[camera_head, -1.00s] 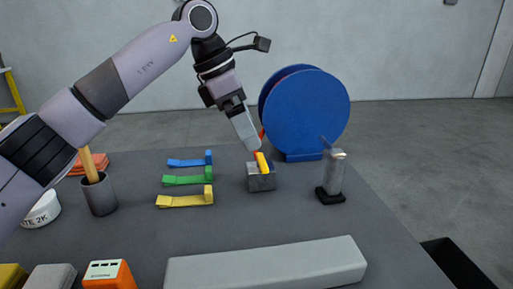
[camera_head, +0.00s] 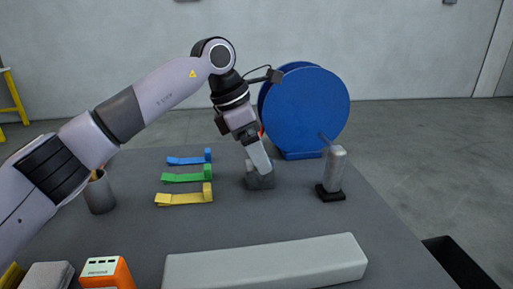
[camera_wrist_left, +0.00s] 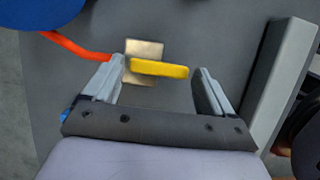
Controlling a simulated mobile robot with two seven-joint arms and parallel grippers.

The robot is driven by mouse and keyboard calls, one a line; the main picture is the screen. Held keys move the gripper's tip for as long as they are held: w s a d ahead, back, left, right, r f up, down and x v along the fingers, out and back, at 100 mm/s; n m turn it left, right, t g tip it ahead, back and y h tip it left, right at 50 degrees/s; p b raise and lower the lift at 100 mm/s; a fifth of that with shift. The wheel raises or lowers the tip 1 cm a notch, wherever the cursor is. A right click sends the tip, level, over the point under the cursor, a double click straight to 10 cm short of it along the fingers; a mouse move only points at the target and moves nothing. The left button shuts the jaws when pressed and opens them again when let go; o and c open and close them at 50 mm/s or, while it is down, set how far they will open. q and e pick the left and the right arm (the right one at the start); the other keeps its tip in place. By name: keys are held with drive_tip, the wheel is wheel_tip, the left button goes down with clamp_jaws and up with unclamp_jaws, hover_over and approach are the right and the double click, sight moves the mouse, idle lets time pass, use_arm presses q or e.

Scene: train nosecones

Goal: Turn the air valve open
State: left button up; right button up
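The air valve is a small grey metal block (camera_head: 252,182) on the table, in the middle of the head view. Its yellow lever (camera_wrist_left: 160,69) is hidden behind my gripper there but shows in the left wrist view, lying crosswise over the metal block (camera_wrist_left: 143,50). An orange-red hose (camera_wrist_left: 72,46) runs left from the valve. My left gripper (camera_head: 262,170) is at the valve. In the wrist view the gripper (camera_wrist_left: 158,71) is open, with the lever between its fingers. The lever's left end is close to the left finger; contact is unclear. My right gripper is not in view.
A blue hose reel (camera_head: 305,110) stands behind the valve. A grey upright tool (camera_head: 334,170) on a black base is to the right. Blue (camera_head: 188,160), green (camera_head: 187,175) and yellow (camera_head: 184,197) strips lie left. A long grey bar (camera_head: 265,262) lies in front.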

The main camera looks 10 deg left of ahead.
use_arm(q)
drive_tip(key=c, duration=0.6)
drive_tip(key=shift+n, duration=0.3)
drive_tip(key=n, duration=0.1)
drive_tip(key=d+n+t+y, duration=0.1)
drive_tip(key=n, duration=0.3)
drive_tip(key=n+t+y+b, duration=0.1)
drive_tip(key=n, duration=0.1)
drive_tip(key=shift+w+d, duration=0.25)
drive_tip(key=shift+d, duration=0.05)
drive_tip(key=n, duration=0.2)
drive_tip(key=n+y, duration=0.1)
drive_tip(key=w+n+y+b, duration=0.1)
drive_tip(key=n, duration=0.1)
drive_tip(key=shift+d+n+t, duration=0.3)
drive_tip(key=shift+d+t, duration=0.1)
drive_tip(key=shift+w+n+y, duration=0.25)
drive_tip(key=shift+n+y, duration=0.25)
drive_tip(key=shift+n, duration=0.65)
drive_tip(key=shift+w+n+y, duration=0.2)
drive_tip(key=shift+n+y, duration=0.3)
drive_tip(key=shift+n, duration=0.65)
